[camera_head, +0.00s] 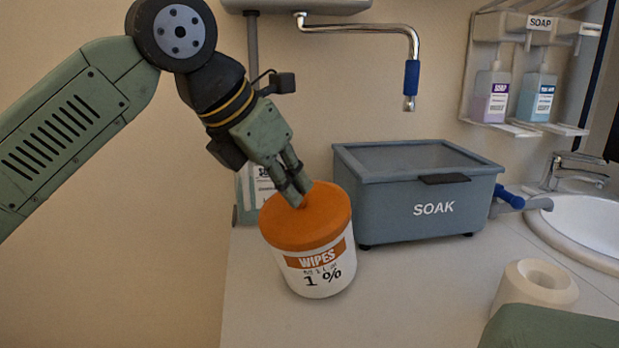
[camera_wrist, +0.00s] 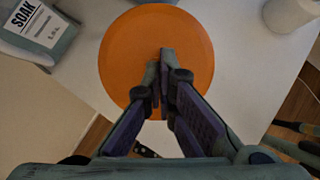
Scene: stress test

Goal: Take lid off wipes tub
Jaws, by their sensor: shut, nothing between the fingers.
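The wipes tub (camera_head: 315,282) is a white cylinder with an orange and black "WIPES" label, standing on the counter. Its round orange lid (camera_head: 330,210) is on top of it, and the tub looks slightly tilted in the head view. The lid also fills the middle of the wrist view (camera_wrist: 125,50). My gripper (camera_head: 300,193) reaches down from the upper left, with its fingertips over the lid's middle. In the wrist view, the fingertips (camera_wrist: 160,72) are close together over the lid, with nothing seen held. Whether they touch the lid I cannot tell.
A grey-blue "SOAK" box (camera_head: 410,215) stands right behind the tub. A labelled container (camera_wrist: 40,30) shows at the wrist view's upper left. The counter (camera_head: 420,290) is clear in front of the box.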

